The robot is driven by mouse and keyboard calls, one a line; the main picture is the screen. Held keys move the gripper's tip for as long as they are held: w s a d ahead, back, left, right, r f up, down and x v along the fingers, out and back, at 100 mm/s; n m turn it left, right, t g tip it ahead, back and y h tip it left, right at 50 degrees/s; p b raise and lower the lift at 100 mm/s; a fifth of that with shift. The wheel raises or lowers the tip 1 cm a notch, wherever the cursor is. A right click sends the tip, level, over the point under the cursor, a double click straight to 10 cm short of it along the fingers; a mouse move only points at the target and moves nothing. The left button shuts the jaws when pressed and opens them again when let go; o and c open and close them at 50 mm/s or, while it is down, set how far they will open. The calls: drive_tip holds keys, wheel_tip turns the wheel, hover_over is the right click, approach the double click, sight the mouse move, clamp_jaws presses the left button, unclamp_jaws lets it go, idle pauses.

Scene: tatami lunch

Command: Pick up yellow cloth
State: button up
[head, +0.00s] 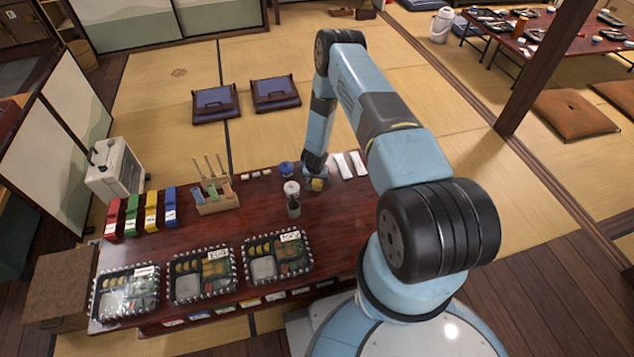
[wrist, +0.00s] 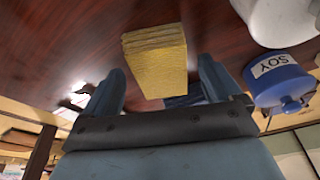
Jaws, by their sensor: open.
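The yellow cloth (wrist: 155,62) is a folded, layered block on the dark red table. In the wrist view it lies just ahead of my gripper (wrist: 163,85), in line with the gap between the two blue fingers. The fingers are spread apart, with nothing seen clamped between them. In the head view the cloth (head: 317,185) is a small yellow patch right below my gripper (head: 314,178), near the table's far edge. The wrist hides part of that area, so I cannot tell the exact gap between fingers and cloth.
A blue pot labelled SOY (wrist: 280,82) stands close at the right in the wrist view, beside a white container (wrist: 285,18). In the head view, white packets (head: 351,165) lie right of my gripper. Bento boxes (head: 278,257) line the table's near side.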

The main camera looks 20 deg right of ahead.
drive_tip(key=shift+c, duration=0.3)
drive_tip(key=c, duration=1.2)
drive_tip(key=shift+o, duration=0.2)
drive_tip(key=shift+r, duration=0.5)
wheel_tip(320, 180, up, 2)
drive_tip(key=shift+r, duration=0.25)
drive_tip(key=s+a+r, duration=0.2)
drive_tip(key=s+r, duration=0.3)
drive_tip(key=s, duration=0.1)
drive_tip(key=s+a+r, duration=0.3)
drive_tip(key=s+r, duration=0.2)
drive_tip(key=s, duration=0.2)
drive_tip(key=shift+a, duration=0.25)
